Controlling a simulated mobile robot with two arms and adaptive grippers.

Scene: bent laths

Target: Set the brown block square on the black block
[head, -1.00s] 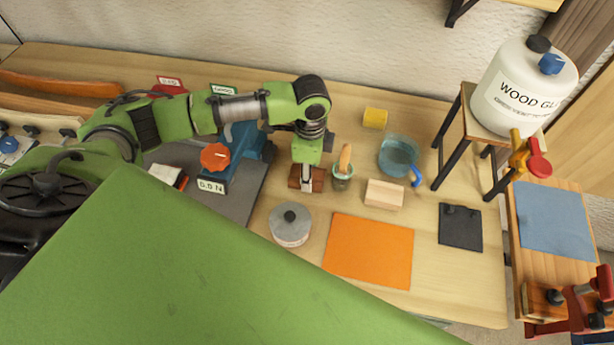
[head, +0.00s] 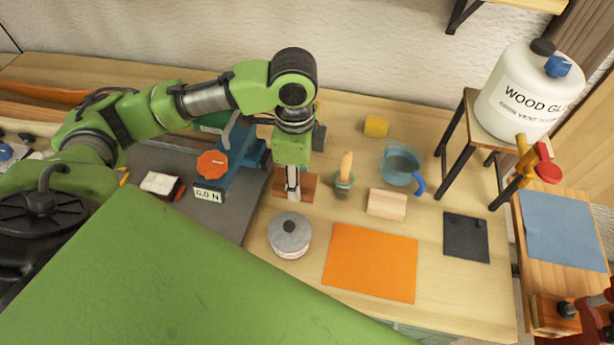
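The brown block (head: 310,187) is in the fingers of my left gripper (head: 293,194), which points down in the middle of the head view. The fingers are close together on the block and hide its middle. The block appears to be held above the table, though its height is hard to judge. A dark block (head: 320,138), likely the black block, stands just behind and right of my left gripper, partly hidden by it.
Near the brown block are a grey lidded pot (head: 289,236), a small pot with a wooden-handled tool (head: 344,178), a pale block (head: 386,204), a blue jug (head: 401,165) and a yellow block (head: 376,126). A blue clamp device (head: 238,160) stands left. The orange mat (head: 370,262) is bare.

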